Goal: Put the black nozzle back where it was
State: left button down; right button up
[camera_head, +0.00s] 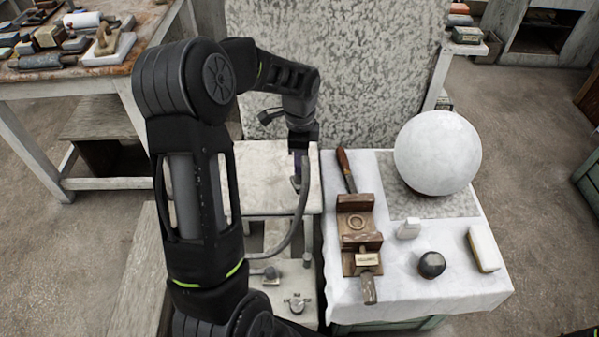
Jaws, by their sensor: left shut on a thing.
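My left gripper (297,178) points down over the pale small table at the back, left of the cloth-covered table. It is shut on a slim dark thing, taken to be the black nozzle, which is mostly hidden by the fingers and wrist. A grey hose (301,222) curves down from beside the gripper and passes behind my left arm. I cannot tell whether the nozzle touches the pale tabletop (262,160). My right gripper is not in view.
The cloth-covered table (355,300) holds a large white plaster sphere (438,153), a wooden clamp block (358,222), a dark ball (431,264) and a pale yellow-sided block (484,248). Metal fittings (296,303) lie on a low shelf. A plastered panel (345,70) stands behind.

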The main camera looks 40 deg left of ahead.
pick_arm(q)
jog(key=shift+f, duration=0.25)
jog(key=shift+f, duration=1.85)
jog(key=shift+f, duration=0.1)
jog(key=c, duration=1.1)
grip_release()
notch_tip(320, 180, up, 12)
jog(key=shift+s+d+r, duration=0.1)
jog(key=shift+d, duration=0.05)
